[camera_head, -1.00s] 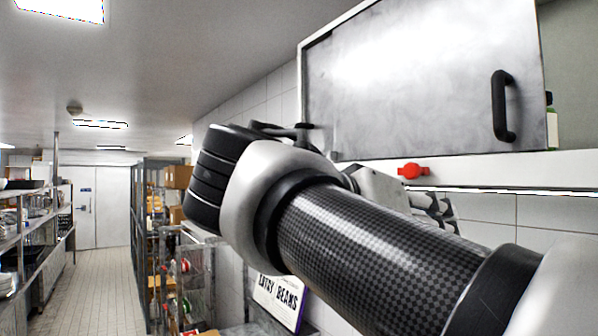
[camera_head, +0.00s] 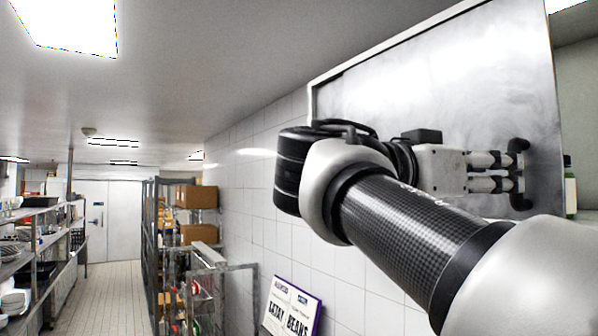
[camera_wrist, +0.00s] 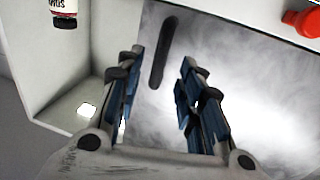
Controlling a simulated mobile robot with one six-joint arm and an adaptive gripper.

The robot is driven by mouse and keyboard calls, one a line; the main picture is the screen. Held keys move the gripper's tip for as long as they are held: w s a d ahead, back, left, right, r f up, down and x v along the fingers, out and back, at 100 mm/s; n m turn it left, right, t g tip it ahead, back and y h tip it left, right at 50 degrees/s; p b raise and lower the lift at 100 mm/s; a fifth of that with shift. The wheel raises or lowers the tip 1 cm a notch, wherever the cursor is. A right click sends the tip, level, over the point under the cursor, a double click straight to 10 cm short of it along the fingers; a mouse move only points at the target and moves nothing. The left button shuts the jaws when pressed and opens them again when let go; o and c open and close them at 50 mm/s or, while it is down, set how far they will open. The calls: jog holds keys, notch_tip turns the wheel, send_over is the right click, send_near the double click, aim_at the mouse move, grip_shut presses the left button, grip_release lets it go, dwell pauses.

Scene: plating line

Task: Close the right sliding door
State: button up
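The sliding door is a grey metal panel (camera_head: 450,80) on a wall cabinet in the head view; the wrist view also shows it (camera_wrist: 250,75). Its black bar handle (camera_head: 520,175) is at the panel's right side, partly hidden by my fingers, and shows clearly in the wrist view (camera_wrist: 164,48). My gripper (camera_head: 510,172) is open in front of the door at the handle. In the wrist view my gripper (camera_wrist: 158,62) has its two fingers apart, one on each side of the handle, with gaps visible. Contact cannot be told.
A red knob (camera_wrist: 303,20) shows at the wrist view's corner. A beans sign (camera_head: 290,308) and shelves (camera_head: 165,240) stand lower left.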

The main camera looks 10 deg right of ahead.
aim_at(512, 175)
jog(key=d, duration=0.3)
jog(key=w+d+p, duration=0.1)
jog(key=d, duration=0.2)
jog(key=shift+w+d, duration=0.15)
jog(key=shift+d, duration=0.1)
grip_shut()
dwell(0.5)
